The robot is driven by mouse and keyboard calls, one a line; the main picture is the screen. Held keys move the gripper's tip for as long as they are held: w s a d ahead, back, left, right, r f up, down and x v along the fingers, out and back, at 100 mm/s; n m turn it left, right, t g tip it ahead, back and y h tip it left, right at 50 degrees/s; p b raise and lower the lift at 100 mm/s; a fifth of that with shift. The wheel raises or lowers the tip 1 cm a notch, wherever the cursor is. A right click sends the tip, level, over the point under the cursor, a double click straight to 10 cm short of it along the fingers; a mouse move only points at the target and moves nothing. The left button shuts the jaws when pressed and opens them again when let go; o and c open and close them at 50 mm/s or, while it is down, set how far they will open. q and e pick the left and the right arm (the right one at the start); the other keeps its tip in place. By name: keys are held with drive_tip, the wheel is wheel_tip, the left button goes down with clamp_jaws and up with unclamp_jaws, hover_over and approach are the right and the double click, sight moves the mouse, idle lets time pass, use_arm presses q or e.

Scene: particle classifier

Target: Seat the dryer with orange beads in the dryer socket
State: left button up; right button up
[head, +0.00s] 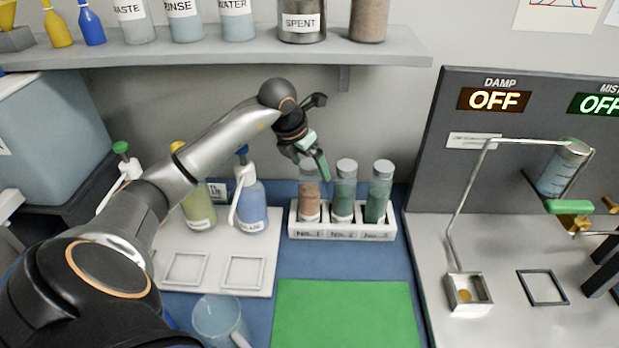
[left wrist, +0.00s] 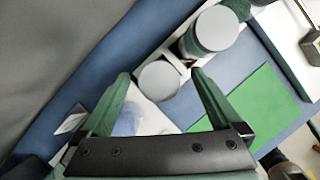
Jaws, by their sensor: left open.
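The dryer with orange beads (head: 309,196) stands upright in the left slot of a white rack (head: 342,233); its upper end is partly hidden by my gripper. Two dryers with green beads, the middle one (head: 344,192) and the right one (head: 379,192), stand beside it. My left gripper (head: 308,164) is open just above the orange dryer. In the left wrist view a pale round cap (left wrist: 159,81) lies between the spread fingertips, with no visible grip on it. I cannot tell for sure which part is the dryer socket. My right gripper is not in view.
A dark panel with OFF displays (head: 494,98) stands at the right, with a capped cylinder (head: 563,170), a bent tube and a small square cup (head: 467,293). Wash bottles (head: 250,205) stand left of the rack. A shelf (head: 220,48) runs above. The green mat (head: 345,315) is clear.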

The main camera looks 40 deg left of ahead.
use_arm(q)
drive_tip(key=shift+w+f, duration=0.25)
drive_tip(key=shift+f, duration=0.35)
clamp_jaws()
idle(0.4)
drive_tip(key=shift+r, duration=0.1)
